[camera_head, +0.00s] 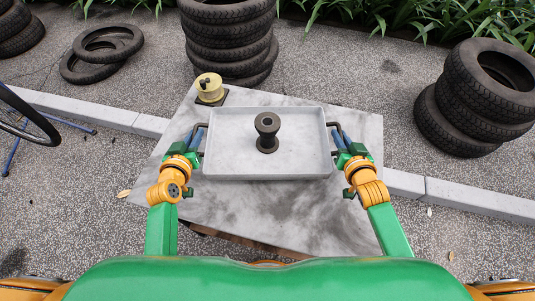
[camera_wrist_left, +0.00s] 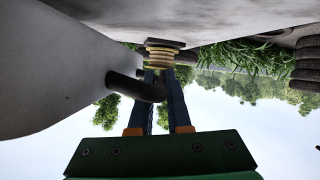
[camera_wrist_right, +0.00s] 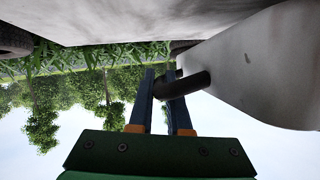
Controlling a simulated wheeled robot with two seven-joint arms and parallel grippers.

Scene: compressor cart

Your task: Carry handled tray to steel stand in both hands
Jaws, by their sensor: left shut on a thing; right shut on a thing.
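The handled tray (camera_head: 228,153) is pale grey and rectangular, with a dark handle at each short end. It is over a grey-white tabletop; I cannot tell whether it touches it. A dark spool-shaped object (camera_head: 267,132) stands upright in it. My left gripper (camera_head: 197,137) is shut on the tray's left handle (camera_wrist_left: 140,88). My right gripper (camera_head: 338,137) is shut on the right handle (camera_wrist_right: 182,86). In both wrist views the blue fingers are around the dark handle bars, beside the tray's end wall. I cannot make out which surface is the steel stand.
The grey-white tabletop (camera_head: 285,215) lies under and around the tray. A yellow spool-like object (camera_head: 209,88) sits at its far left corner. Tyre stacks stand behind (camera_head: 228,40) and at right (camera_head: 485,95). A kerb (camera_head: 450,195) crosses the paving.

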